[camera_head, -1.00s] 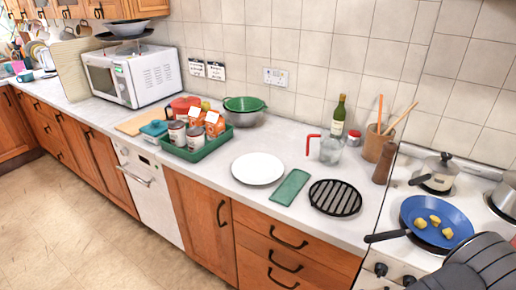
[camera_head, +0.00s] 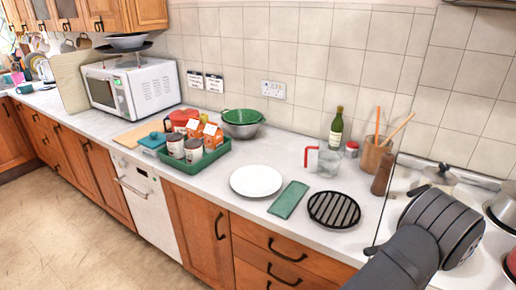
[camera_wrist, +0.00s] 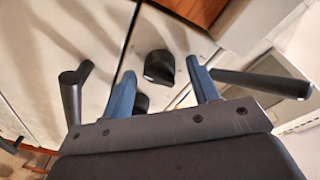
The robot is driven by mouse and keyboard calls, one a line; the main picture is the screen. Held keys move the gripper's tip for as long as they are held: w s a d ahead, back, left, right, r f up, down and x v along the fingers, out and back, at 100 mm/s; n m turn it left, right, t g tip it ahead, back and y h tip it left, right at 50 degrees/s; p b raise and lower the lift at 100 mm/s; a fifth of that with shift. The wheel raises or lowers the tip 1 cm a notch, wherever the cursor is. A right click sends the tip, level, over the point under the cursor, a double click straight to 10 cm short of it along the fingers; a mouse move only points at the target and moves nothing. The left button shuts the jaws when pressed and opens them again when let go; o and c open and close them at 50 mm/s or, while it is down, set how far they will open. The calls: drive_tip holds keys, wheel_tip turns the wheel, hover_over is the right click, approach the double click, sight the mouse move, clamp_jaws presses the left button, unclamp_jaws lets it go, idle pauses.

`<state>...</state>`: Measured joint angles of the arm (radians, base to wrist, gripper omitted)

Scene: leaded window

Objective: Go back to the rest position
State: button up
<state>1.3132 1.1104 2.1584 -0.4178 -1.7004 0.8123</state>
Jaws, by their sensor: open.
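My gripper (camera_wrist: 162,85) shows in the wrist view with its two blue fingers apart and nothing between them. It points at a pale stove front with a dark knob (camera_wrist: 159,66). In the head view my dark grey arm stands at the lower right, over the stove (camera_head: 398,203). My fingers are hidden there. The blue pan is hidden behind my arm.
The counter holds a black round grill (camera_head: 334,209), a green cloth (camera_head: 288,198), a white plate (camera_head: 256,181), a glass jug with a red handle (camera_head: 327,163), a bottle (camera_head: 336,130) and a green tray (camera_head: 208,158). Dark bars (camera_wrist: 265,83) flank the fingers.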

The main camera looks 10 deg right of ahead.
drive_tip(key=shift+s+f+n+t+y, duration=0.1)
drive_tip(key=shift+n+t+y, duration=0.25)
drive_tip(key=shift+n, duration=3.2)
drive_tip(key=shift+w+n+t+y, duration=0.1)
drive_tip(key=shift+n+t, duration=0.5)
drive_tip(key=shift+n, duration=2.9)
drive_tip(key=shift+s+f+n+t+y, duration=0.1)
drive_tip(key=shift+n+t+y, duration=0.25)
drive_tip(key=shift+n, duration=3.2)
drive_tip(key=shift+m+h, duration=0.3)
drive_tip(key=m, duration=0.5)
drive_tip(key=m+g+h, duration=0.1)
drive_tip(key=m, duration=0.4)
drive_tip(key=shift+r, duration=0.1)
